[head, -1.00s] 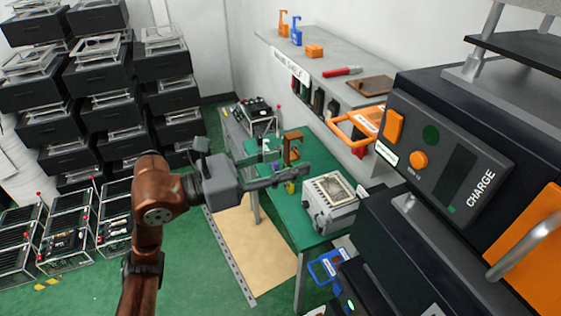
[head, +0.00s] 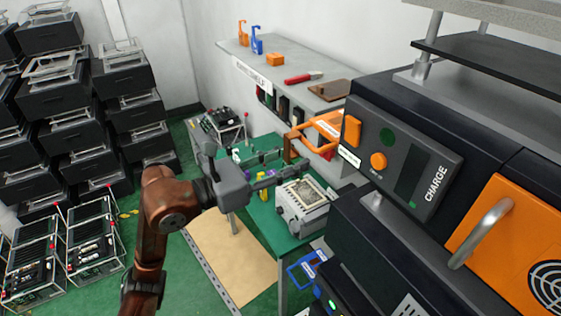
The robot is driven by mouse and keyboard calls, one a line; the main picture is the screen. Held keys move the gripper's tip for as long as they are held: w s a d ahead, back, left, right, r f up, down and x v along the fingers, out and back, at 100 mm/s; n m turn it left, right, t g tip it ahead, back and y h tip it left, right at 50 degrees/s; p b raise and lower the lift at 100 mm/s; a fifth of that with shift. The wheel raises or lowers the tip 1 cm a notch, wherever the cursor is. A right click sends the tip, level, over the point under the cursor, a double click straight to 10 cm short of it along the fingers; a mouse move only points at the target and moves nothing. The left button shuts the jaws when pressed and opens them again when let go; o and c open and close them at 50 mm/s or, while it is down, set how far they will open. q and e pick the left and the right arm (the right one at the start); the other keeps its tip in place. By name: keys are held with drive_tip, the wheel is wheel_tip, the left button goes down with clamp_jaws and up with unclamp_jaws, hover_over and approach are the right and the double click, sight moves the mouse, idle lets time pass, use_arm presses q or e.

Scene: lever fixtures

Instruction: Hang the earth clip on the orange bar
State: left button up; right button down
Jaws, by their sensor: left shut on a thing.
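My left gripper (head: 281,164) reaches in from the left over the green bench and is shut on the earth clip. The clip (head: 290,148) looks brown-orange and stands up from the fingertips; its lower part is hidden by the fingers. The clip is at the left end of the bar in the head view. I cannot tell whether they touch or whether the clip is around the bar. My right gripper is not in view.
The charger cabinet (head: 460,130) fills the right side. A blue loop (head: 307,268) sits lower on it. A grey box (head: 301,207) stands on the green bench (head: 262,212). A shelf (head: 290,68) behind holds orange and blue hooks. Black stacked units (head: 130,100) stand at left.

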use_arm(q)
drive_tip(key=shift+x, duration=1.55)
drive_tip(key=shift+f+b, duration=0.3)
drive_tip(key=shift+f, duration=0.2)
drive_tip(key=o, duration=1.2)
